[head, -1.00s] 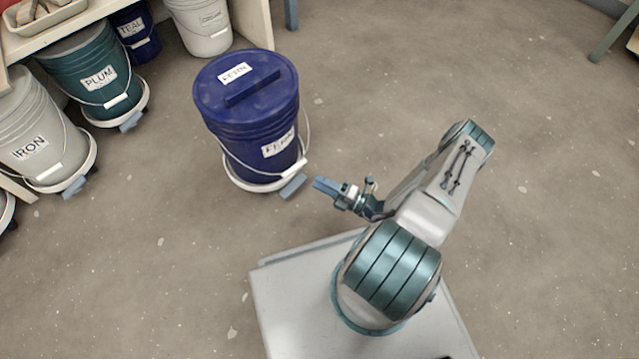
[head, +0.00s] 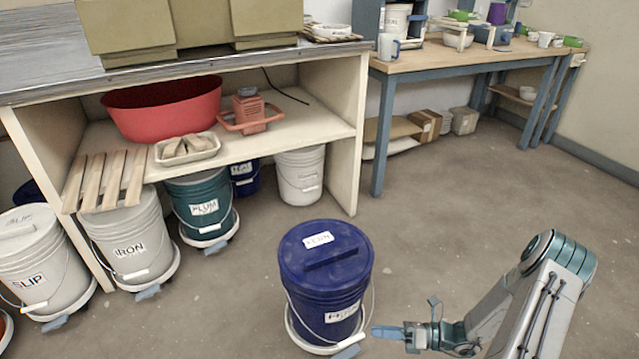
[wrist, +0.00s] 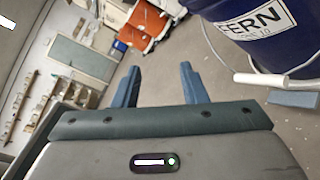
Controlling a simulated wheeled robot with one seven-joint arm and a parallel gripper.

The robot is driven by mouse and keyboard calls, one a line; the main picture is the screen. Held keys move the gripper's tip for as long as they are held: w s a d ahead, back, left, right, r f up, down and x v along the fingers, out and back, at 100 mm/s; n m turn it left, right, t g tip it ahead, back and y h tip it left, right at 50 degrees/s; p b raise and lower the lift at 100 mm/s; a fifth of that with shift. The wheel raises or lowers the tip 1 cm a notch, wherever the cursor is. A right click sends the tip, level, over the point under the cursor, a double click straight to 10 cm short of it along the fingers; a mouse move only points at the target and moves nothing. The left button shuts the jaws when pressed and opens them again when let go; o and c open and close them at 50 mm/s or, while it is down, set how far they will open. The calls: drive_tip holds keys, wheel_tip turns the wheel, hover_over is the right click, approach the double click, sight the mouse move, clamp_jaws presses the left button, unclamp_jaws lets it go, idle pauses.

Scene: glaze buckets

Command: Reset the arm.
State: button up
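My gripper (wrist: 160,88) is open, with its two blue fingers apart and only floor and distant shelving seen between them in the wrist view. In the head view my gripper (head: 388,332) sits at the lower right, beside the dolly of a blue lidded bucket (head: 322,285). The bucket is labelled FERN and stands upright on a white dolly with a blue-grey tab. It also shows at the upper right of the wrist view (wrist: 235,40). The fingertips are close to the tab in the head view; I cannot tell if they touch.
Buckets labelled SLIP (head: 35,265), IRON (head: 132,240) and PLUM (head: 203,205) stand under a bench at left. A red basin (head: 160,108) is on its shelf. A wooden table (head: 470,62) stands behind. The floor (head: 450,210) right of the blue bucket is clear.

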drive_tip(key=s+r+n+h+p, duration=0.4)
drive_tip(key=r+n+p, duration=0.5)
drive_tip(key=r, duration=1.2)
drive_tip(key=s+a+r+n+h+p, duration=0.1)
drive_tip(key=s+r+n+h+p, duration=0.3)
drive_tip(key=r, duration=1.7)
drive_tip(key=s+r+n+h+p, duration=0.5)
drive_tip(key=r+n+h+p, duration=0.3)
drive_tip(key=r+n+p, duration=0.8)
wheel_tip(320, 180, up, 5)
drive_tip(key=shift+a+r+n+h, duration=0.15)
drive_tip(key=shift+a+n+h, duration=0.05)
drive_tip(key=shift+n+h, duration=0.25)
drive_tip(key=shift+s, duration=0.1)
